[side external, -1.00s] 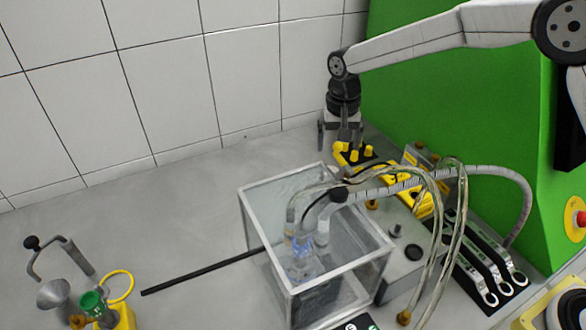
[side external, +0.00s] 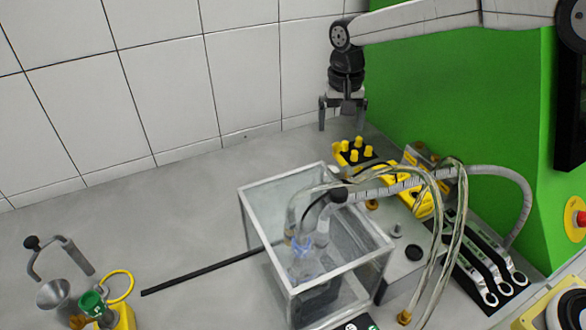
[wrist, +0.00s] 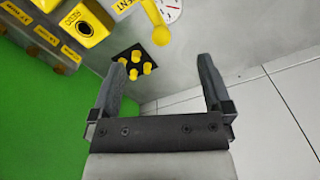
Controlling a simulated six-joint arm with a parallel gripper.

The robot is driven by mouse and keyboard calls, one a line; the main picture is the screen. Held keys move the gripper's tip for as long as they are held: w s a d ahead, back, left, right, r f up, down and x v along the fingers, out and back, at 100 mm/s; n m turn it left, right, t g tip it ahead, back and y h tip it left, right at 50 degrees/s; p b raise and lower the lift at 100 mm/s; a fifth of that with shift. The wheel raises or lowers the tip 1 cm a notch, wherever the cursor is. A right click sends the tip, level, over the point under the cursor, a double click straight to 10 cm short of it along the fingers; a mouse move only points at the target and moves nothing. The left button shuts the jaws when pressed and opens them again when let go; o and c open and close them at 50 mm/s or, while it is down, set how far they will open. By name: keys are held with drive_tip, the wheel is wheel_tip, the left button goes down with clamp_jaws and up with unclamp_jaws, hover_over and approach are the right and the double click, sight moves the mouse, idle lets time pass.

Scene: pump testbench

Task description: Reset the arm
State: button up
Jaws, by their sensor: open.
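My gripper (side external: 342,118) hangs from the arm near the back wall, pointing down. Its two fingers are spread and empty. In the wrist view my gripper (wrist: 163,90) also shows its fingers apart with nothing between them. A black plate with several yellow pegs (side external: 352,153) lies on the bench below and just in front of the gripper. The same pegs (wrist: 133,63) show beyond the left finger in the wrist view. The gripper is clear of them.
A clear open tank (side external: 262,215) with hoses (side external: 430,180) stands in front of the pegs. A green cabinet (side external: 470,110) stands close on the right. A tiled wall (side external: 160,90) is behind. Wrenches (side external: 490,270) lie at right. The bench at left centre is mostly free.

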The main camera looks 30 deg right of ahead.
drive_tip(key=shift+r, duration=0.35)
drive_tip(key=shift+d, duration=0.1)
drive_tip(key=s+d+f+n+t, duration=0.1)
drive_tip(key=s+d, duration=0.3)
drive_tip(key=s, duration=0.4)
drive_tip(key=s+d+f+n, duration=0.2)
drive_tip(key=s+d+f, duration=0.2)
drive_tip(key=s, duration=0.3)
drive_tip(key=s+d+f+n+t, duration=0.1)
drive_tip(key=s+d+f, duration=0.2)
drive_tip(key=s, duration=0.5)
drive_tip(key=shift+s+d+n+t, duration=0.3)
drive_tip(key=shift+d+n, duration=0.1)
